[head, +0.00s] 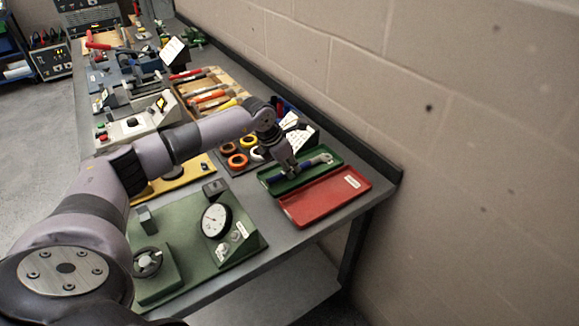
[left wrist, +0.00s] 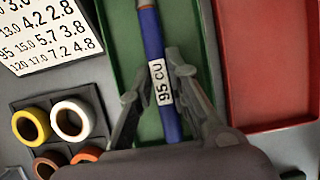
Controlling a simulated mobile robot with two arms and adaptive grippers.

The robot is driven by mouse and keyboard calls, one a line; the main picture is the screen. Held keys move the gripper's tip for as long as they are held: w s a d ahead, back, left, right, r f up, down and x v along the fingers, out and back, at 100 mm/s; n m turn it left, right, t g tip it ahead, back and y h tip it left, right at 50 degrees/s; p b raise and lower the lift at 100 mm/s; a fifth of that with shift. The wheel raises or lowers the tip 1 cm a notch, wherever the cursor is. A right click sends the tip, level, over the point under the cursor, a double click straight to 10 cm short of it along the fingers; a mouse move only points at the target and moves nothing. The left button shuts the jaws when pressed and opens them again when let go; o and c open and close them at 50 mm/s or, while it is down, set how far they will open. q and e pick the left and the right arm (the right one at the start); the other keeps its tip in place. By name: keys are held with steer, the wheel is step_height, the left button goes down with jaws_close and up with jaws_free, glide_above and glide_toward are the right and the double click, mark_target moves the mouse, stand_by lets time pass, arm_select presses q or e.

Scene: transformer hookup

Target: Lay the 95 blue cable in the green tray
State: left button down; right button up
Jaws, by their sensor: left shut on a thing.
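The blue cable (left wrist: 152,38) has a white label reading "95 CU" and lies lengthwise within the outline of the green tray (left wrist: 205,50). In the head view the cable (head: 312,163), with a grey metal end, shows over the green tray (head: 298,182). My left gripper (head: 290,172) is at the tray, pointing down, and is shut on the cable. In the left wrist view its fingers (left wrist: 158,82) stand on both sides of the cable at the label. I cannot tell whether the cable touches the tray floor. My right gripper is not in view.
A red tray (head: 325,198) sits beside the green one at the bench's end. Tape rings (head: 238,161) and a white number card (head: 299,139) are on the other side. A green gauge panel (head: 185,260) stands nearer, and the wall runs along the right.

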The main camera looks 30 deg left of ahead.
arm_select(q)
steer(key=shift+f, duration=0.1)
steer(key=c, duration=1.4)
jaws_free()
steer(key=shift+c, duration=0.2)
steer(key=shift+r+p, duration=2.05)
steer(key=shift+r, duration=1.5)
steer(key=shift+f, duration=0.1)
